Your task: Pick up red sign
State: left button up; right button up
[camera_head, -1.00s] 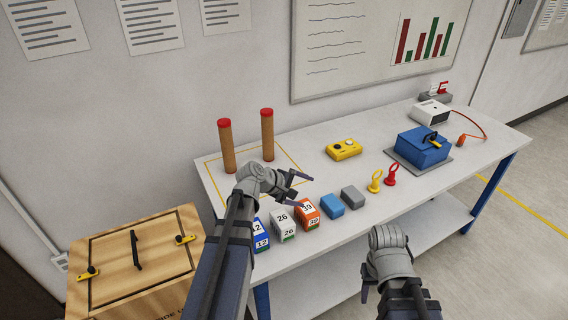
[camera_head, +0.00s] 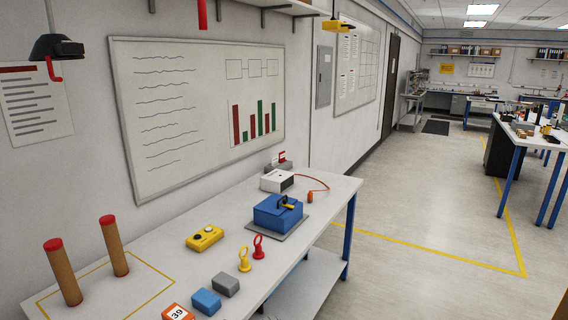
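A small red sign (camera_head: 283,157) stands upright in a grey holder (camera_head: 287,166) at the far back of the white table, near the wall. A small white piece (camera_head: 275,161) stands beside it in the same holder. The sign is small in view, and any marking on it is too small to read. Neither of my grippers shows in the head view now.
In front of the holder is a white box (camera_head: 277,181) with an orange-tipped cable. A blue box (camera_head: 277,213) sits nearer on a grey mat. Yellow (camera_head: 244,260) and red (camera_head: 258,247) ring-topped pieces stand nearby. Open floor (camera_head: 420,210) lies right of the table.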

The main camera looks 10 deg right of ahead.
aim_at(282, 159)
jog(key=z, duration=1.05)
jog(key=i+l, duration=0.1)
jog(key=i, duration=2.3)
jog(key=i+l, duration=0.15)
jog(key=i, duration=2.3)
jog(key=i+l, duration=0.1)
jog(key=i, duration=2.3)
jog(key=u, duration=3)
